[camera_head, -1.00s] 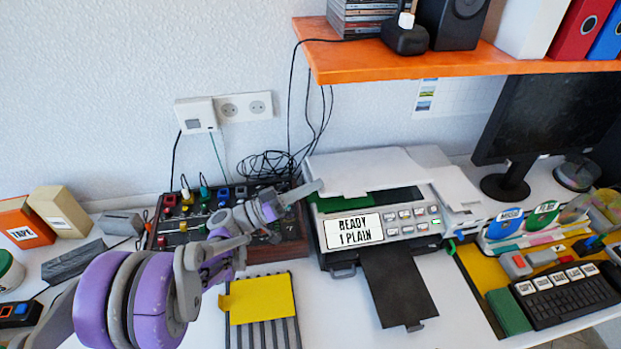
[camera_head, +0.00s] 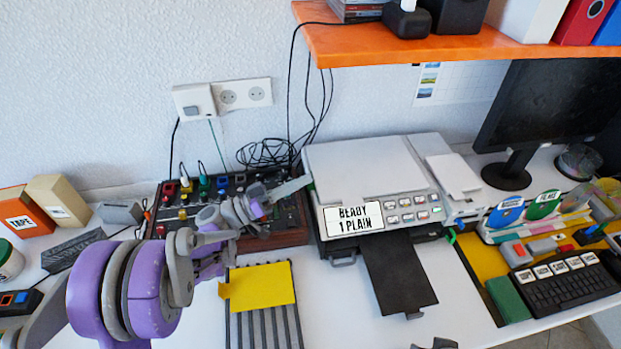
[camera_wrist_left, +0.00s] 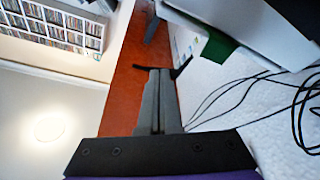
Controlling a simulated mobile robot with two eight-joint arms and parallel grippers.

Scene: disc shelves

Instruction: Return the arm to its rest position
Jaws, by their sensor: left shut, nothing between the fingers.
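My left arm comes in from the lower left in the head view. Its gripper (camera_head: 304,183) is shut and empty. It is held over the right end of the knob panel, beside the left edge of the copier (camera_head: 370,175). The copier's lid is down, and its label reads "READY 1 PLAIN". In the left wrist view, the gripper's two grey fingers (camera_wrist_left: 155,80) lie together with nothing between them. A small dark shape at the bottom edge of the head view may be part of my right gripper; its jaws cannot be made out.
A knob panel (camera_head: 190,200) stands under my left gripper. A yellow sheet (camera_head: 262,287) lies on a striped pad in front. An orange shelf (camera_head: 400,42) hangs above, with loose cables below it. A monitor (camera_head: 545,105) and keyboard (camera_head: 565,288) are at right. White desk shows around the pad.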

